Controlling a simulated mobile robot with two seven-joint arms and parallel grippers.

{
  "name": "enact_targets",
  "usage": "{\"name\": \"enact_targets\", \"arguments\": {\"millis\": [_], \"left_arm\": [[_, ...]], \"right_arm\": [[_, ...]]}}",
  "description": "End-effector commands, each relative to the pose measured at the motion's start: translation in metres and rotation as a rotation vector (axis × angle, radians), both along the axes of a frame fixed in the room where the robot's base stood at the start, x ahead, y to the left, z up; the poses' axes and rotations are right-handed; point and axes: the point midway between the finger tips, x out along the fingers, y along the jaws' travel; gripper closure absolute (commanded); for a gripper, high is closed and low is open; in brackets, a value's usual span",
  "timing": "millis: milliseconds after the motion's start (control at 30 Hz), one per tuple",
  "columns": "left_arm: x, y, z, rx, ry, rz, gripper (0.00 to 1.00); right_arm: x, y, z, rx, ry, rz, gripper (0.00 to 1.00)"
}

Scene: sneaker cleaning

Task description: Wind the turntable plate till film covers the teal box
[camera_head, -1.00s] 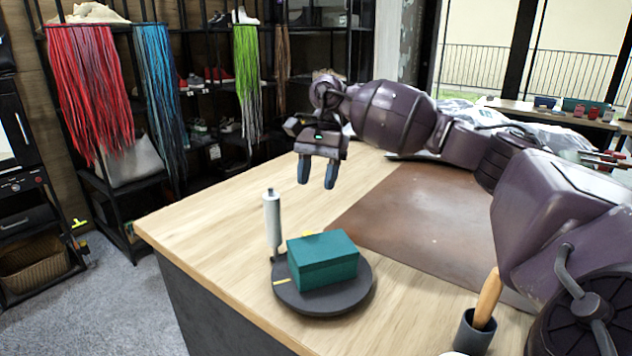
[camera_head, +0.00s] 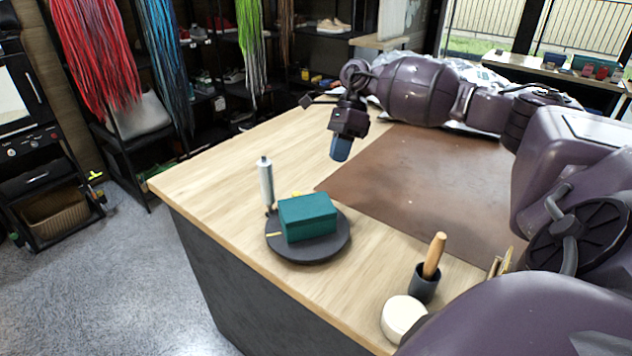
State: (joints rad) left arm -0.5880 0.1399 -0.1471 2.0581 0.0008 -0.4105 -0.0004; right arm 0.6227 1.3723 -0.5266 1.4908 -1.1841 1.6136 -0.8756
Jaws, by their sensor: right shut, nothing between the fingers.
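The teal box (camera_head: 307,217) sits on the dark round turntable plate (camera_head: 312,252) near the left edge of the wooden table. A whitish upright film roll (camera_head: 266,183) stands at the back left rim of the plate. I cannot make out film on the box's visible faces. A yellow mark shows on the plate at the box's left, and a bit of yellow shows behind the box. My right gripper (camera_head: 341,150) is shut and empty, above the table behind and to the right of the box, pointing down, apart from everything. My left gripper is not in view.
A brown mat (camera_head: 420,180) covers the table's middle. A dark cup (camera_head: 424,289) with a wooden handle and a cream round thing (camera_head: 402,318) stand at the front right. Bare wood (camera_head: 225,165) lies around the plate.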

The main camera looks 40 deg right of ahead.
Motion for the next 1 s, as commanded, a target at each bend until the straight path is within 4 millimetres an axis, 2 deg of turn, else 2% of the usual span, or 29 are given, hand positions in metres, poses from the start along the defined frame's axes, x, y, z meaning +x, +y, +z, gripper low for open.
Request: {"name": "enact_targets", "arguments": {"millis": [33, 233, 500, 700, 1000], "left_arm": [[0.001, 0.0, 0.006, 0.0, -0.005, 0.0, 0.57], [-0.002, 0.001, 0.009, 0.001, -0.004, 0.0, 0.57], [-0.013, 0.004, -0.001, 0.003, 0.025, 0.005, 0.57], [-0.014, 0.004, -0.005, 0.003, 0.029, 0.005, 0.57], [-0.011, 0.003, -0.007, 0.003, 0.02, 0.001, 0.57]], "right_arm": [[-0.002, -0.001, 0.002, -0.002, 0.036, -0.087, 1.0], [-0.003, -0.004, -0.008, -0.012, 0.204, -0.458, 1.0], [0.003, -0.006, -0.018, -0.007, 0.433, -0.941, 1.0], [0.013, -0.006, -0.02, 0.016, 0.608, -1.281, 1.0], [0.024, -0.005, -0.018, 0.054, 0.845, -1.683, 1.0]]}}
